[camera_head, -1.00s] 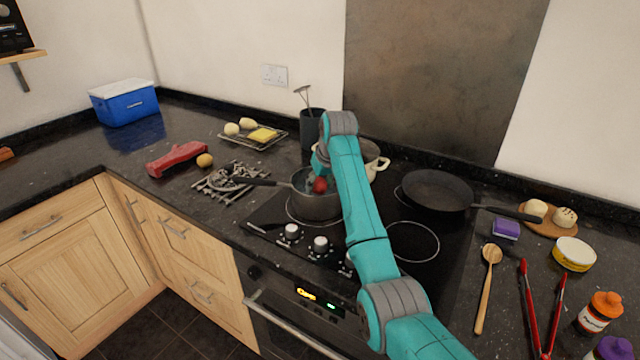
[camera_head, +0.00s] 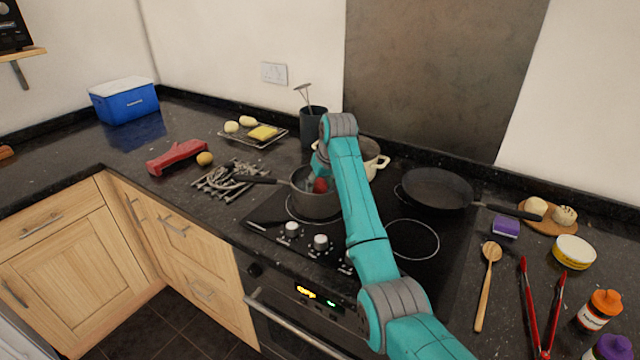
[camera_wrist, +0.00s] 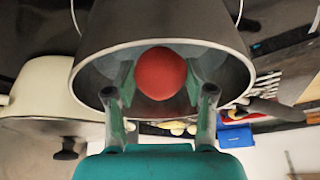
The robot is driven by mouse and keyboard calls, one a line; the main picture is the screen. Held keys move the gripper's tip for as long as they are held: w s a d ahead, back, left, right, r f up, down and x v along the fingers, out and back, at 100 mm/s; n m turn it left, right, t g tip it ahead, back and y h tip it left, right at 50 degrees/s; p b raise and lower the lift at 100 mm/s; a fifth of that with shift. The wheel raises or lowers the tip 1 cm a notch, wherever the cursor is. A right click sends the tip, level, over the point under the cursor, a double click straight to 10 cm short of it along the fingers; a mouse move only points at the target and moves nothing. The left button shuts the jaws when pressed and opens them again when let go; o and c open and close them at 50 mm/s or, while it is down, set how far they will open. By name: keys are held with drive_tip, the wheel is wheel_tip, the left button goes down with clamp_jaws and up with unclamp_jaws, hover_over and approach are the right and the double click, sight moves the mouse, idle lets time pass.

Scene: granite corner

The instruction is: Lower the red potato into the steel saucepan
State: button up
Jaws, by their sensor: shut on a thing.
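The red potato (camera_wrist: 161,73) is between the two fingers of my gripper (camera_wrist: 160,85), which is shut on it. In the wrist view the potato and fingertips show inside the rim of the steel saucepan (camera_wrist: 105,30). In the head view the red potato (camera_head: 320,185) shows at the saucepan's mouth, partly hidden by the rim and my arm. The saucepan (camera_head: 312,204) stands on the hob, its dark handle pointing left. I cannot tell whether the potato touches the pan's bottom.
A cream pot (camera_head: 378,163) stands right behind the saucepan, close to my arm. A black frying pan (camera_head: 437,190) is on the hob's right. A metal trivet (camera_head: 228,182) lies under the saucepan's handle. A dark utensil holder (camera_head: 313,126) stands behind.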

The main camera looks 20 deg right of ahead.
drive_tip(key=shift+f, duration=2)
idle(1.2)
drive_tip(key=o, duration=1.3)
drive_tip(key=shift+c, duration=0.2)
